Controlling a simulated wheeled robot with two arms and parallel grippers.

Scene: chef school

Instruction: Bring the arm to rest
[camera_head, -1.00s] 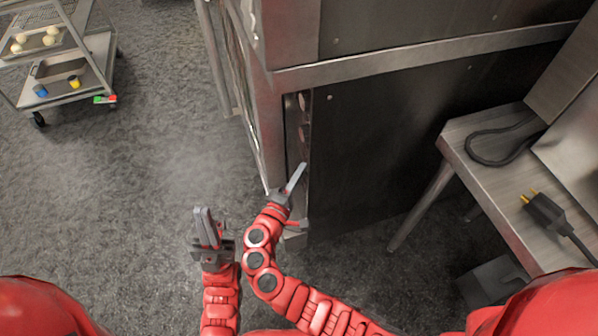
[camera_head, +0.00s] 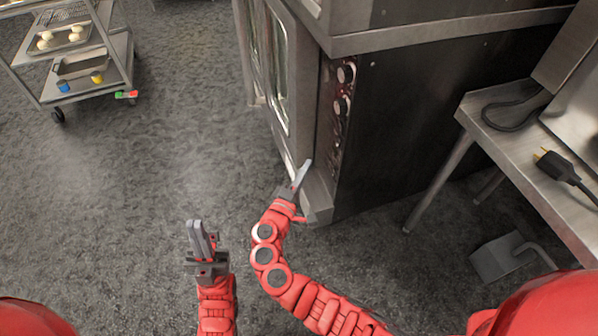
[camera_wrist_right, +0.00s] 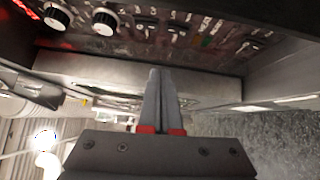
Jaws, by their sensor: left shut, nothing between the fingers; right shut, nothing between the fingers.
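My left gripper (camera_head: 201,238) is shut and empty, pointing forward above the grey floor at the lower middle of the head view. My right gripper (camera_head: 301,176) is also shut and empty, close to the front corner of the steel oven (camera_head: 322,195). Its red arm bends in from the lower right. In the right wrist view the closed fingers of the right gripper (camera_wrist_right: 160,100) point at the oven's control panel (camera_wrist_right: 190,30), with knobs and switches. I cannot tell whether the fingers touch the oven.
A steel table (camera_head: 490,130) with a black plug (camera_head: 556,166) and cable stands at the right. A wheeled cart (camera_head: 88,90) with trays stands at the upper left. A grey pedal-like object (camera_head: 497,258) lies under the table. The floor between cart and oven is clear.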

